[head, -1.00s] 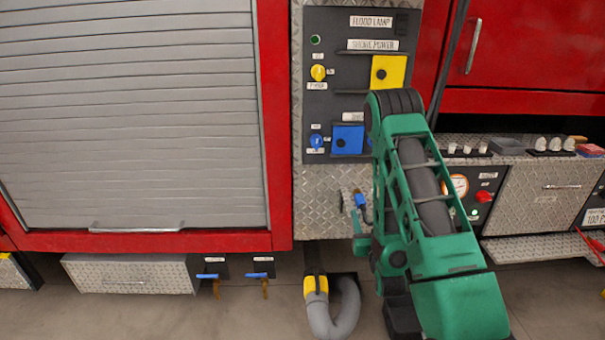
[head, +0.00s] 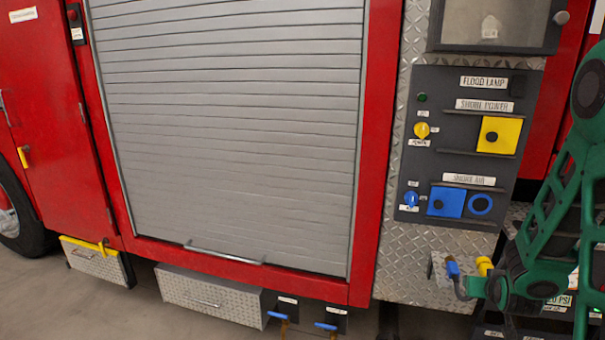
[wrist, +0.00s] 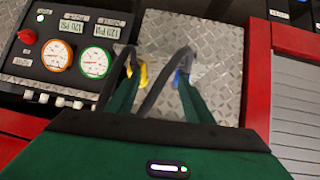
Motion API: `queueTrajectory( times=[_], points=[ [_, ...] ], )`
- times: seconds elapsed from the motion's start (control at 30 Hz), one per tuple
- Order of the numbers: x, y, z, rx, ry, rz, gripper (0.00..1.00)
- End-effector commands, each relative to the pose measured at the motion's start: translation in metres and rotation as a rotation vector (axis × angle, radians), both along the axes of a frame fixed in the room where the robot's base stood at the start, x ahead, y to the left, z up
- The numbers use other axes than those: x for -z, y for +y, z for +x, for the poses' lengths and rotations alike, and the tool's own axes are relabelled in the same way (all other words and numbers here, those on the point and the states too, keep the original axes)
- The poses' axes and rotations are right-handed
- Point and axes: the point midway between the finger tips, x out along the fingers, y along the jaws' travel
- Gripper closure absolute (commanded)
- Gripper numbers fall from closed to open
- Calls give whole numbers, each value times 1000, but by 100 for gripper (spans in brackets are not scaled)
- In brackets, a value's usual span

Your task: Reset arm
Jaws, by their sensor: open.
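My gripper (head: 469,267) is at the lower right in the head view, at the end of my green arm. Its dark curved fingers, with what look like a blue tip and a yellow tip, stand apart with nothing between them. In the wrist view my gripper (wrist: 162,74) points at bare diamond plate (wrist: 205,40). In the head view the fingertips are close to a small silver fitting (head: 437,270) on the plate; I cannot tell whether they touch it.
A control panel (head: 450,105) with yellow and blue covers is above my gripper. A grey roller shutter (head: 230,130) in a red frame fills the middle. Dial gauges (wrist: 56,55) are at the left in the wrist view. Blue-handled valves (head: 326,326) sit low. Grey floor (head: 60,300) shows at lower left.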

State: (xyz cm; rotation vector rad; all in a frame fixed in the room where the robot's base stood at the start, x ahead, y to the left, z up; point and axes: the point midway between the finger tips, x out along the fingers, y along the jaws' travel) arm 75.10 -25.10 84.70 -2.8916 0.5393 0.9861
Motion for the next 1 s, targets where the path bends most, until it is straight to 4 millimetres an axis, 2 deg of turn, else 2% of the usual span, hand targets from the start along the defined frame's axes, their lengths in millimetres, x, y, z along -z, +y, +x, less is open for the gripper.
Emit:
queueTrajectory(
  times=[0.03,0.27,0.43,0.57,0.8,0.9,1.0],
  points=[
    [-10,-2,-10,12,35,10,53],
    [-37,-2,-73,78,245,91,53],
    [-58,7,-132,128,393,169,53],
    [-76,19,-181,163,504,238,53],
    [-108,52,-274,211,691,378,53],
    [-118,64,-303,222,749,425,53],
    [-124,73,-322,226,788,457,53]
  ],
)
